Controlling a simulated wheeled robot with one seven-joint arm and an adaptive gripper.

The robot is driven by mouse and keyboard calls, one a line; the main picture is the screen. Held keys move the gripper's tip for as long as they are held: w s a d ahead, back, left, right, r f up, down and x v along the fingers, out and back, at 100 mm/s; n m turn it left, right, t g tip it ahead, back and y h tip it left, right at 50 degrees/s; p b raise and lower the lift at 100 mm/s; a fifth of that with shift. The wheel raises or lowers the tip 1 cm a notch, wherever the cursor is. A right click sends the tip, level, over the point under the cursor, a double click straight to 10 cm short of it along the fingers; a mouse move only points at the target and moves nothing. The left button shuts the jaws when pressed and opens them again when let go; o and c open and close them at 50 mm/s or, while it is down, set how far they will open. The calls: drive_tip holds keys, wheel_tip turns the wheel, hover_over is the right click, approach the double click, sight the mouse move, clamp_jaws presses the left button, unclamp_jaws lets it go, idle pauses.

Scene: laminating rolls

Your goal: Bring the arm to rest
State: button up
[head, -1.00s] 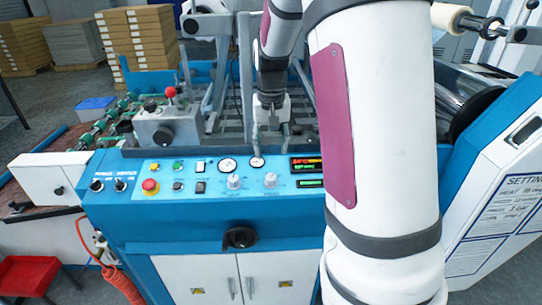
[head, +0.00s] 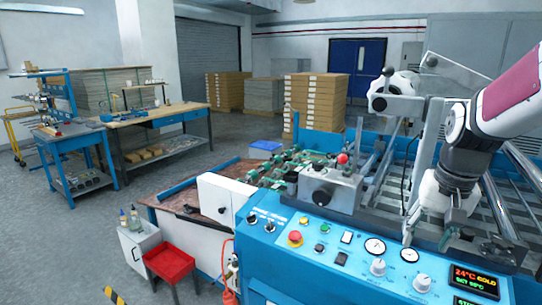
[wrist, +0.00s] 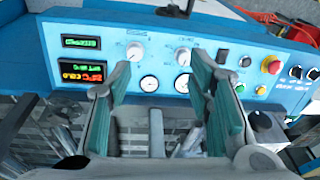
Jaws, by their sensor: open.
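My gripper (head: 411,224) is near the back edge of the blue machine's control panel (head: 335,240), above the panel's right half in the head view. In the wrist view my gripper (wrist: 164,85) is open, with its two green-padded fingers apart and nothing between them. Beyond the fingers, the wrist view shows the panel (wrist: 215,25) with knobs, gauges and a lit display (wrist: 83,72). The same display (head: 474,281) reads 24°C COLD in the head view.
A red-knobbed lever unit (head: 330,186) stands behind the panel. A wooden workbench (head: 150,117) and stacked boards (head: 313,105) are farther back. Open floor lies at left.

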drive_tip(key=s+a+r+n+t, duration=0.1)
drive_tip(key=s+a+r+n, duration=0.1)
drive_tip(key=s+a, duration=0.4)
drive_tip(key=s+a+r+n+t, duration=0.1)
drive_tip(key=s+a+r+n, duration=0.2)
drive_tip(key=s, duration=0.9)
drive_tip(key=a, duration=0.3)
drive_tip(key=shift+s+a+t, duration=0.2)
drive_tip(key=shift+a+t, duration=0.15)
drive_tip(key=shift+t, duration=0.05)
drive_tip(key=shift+o, duration=0.2)
drive_tip(key=shift+w, duration=0.1)
